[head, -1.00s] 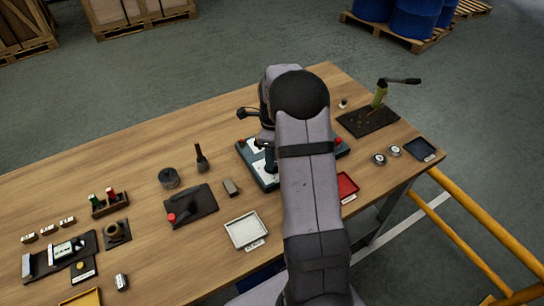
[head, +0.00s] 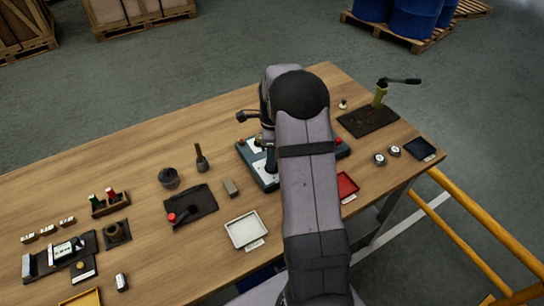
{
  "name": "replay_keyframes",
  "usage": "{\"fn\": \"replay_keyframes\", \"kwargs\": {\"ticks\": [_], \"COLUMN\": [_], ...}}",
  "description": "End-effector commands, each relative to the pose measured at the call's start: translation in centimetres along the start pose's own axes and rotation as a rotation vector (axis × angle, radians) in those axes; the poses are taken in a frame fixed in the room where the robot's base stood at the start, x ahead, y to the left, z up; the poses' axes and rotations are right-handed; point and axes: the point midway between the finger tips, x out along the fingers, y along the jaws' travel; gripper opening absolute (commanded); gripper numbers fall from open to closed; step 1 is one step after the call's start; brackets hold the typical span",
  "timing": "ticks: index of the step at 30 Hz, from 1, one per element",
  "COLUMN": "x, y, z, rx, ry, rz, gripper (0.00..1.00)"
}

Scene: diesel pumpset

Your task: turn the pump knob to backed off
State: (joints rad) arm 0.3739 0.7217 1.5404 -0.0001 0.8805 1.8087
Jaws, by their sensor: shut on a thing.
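The teal control box (head: 246,151) with pale panels and red buttons stands mid-table, largely hidden behind my arm. My gripper (head: 269,150) is down over its left part, only partly in view beside my forearm. It is shut on what seems to be the pump knob, at the box. The knob itself and the fingertips are too hidden to show the knob's setting.
A red tray (head: 347,184) and a white tray (head: 243,230) lie near the front edge. A small grey block (head: 231,187) lies left of the box.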

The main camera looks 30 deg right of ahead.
Motion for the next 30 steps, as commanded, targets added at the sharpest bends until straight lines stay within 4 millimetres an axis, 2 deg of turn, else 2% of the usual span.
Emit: {"fn": "replay_keyframes", "kwargs": {"ticks": [30], "x": [-0.17], "y": [-0.14], "z": [0.04], "rx": [-0.297], "ry": [-0.001], "rz": [-0.005], "gripper": [0.08]}}
